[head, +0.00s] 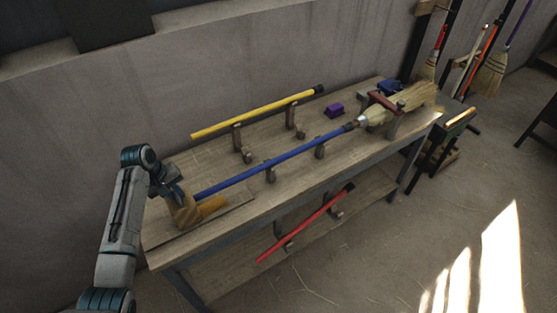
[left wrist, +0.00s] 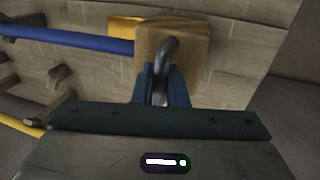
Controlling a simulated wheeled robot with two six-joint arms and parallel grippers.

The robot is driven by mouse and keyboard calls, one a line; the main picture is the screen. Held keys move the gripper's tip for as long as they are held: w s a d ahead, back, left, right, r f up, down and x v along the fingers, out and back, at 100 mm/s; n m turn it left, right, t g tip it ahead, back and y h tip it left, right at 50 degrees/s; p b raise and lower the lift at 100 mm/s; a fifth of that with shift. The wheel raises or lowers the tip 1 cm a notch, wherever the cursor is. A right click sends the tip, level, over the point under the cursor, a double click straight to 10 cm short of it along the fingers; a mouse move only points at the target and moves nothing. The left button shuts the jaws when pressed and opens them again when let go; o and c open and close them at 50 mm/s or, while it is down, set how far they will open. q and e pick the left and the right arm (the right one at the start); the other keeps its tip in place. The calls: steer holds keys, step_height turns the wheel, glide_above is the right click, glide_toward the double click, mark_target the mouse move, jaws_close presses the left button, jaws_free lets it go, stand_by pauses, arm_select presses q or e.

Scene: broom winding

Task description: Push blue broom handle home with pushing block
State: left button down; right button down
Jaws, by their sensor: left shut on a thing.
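The blue broom handle (head: 270,162) lies along the bench on low wooden supports; it also shows in the left wrist view (left wrist: 70,40). Its far end runs into a straw broom head (head: 412,97) held at a clamp with a red-brown top (head: 384,103). The wooden pushing block (head: 182,212) is at the near end of the handle. In the left wrist view, the block (left wrist: 190,50) has a grey metal loop grip. My left gripper (left wrist: 162,88) is shut on that grip. The handle's end meets the block's side; I cannot tell if they touch. My right gripper is not in view.
A yellow handle (head: 255,113) rests on brackets behind the blue one. A red handle (head: 305,225) lies on the lower shelf. A purple block (head: 334,110) sits on the bench (head: 222,236). Finished brooms (head: 490,75) stand at the far right. Floor in front is clear.

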mark_target(191, 195)
arm_select(q)
steer(key=shift+w+d+f, duration=0.2)
steer(key=shift+w+d, duration=0.05)
steer(key=shift+d, duration=0.4)
steer(key=shift+w+d+f, duration=0.2)
steer(key=shift+w+d, duration=0.05)
steer(key=shift+d, duration=0.65)
steer(key=c, duration=1.5)
jaws_free()
steer(key=shift+w+r, duration=0.1)
steer(key=shift+w, duration=0.05)
steer(key=o, duration=0.7)
steer(key=shift+w+d+r, duration=0.15)
steer(key=shift+d, duration=0.15)
steer(key=shift+a, duration=0.4)
steer(key=shift+r, duration=0.1)
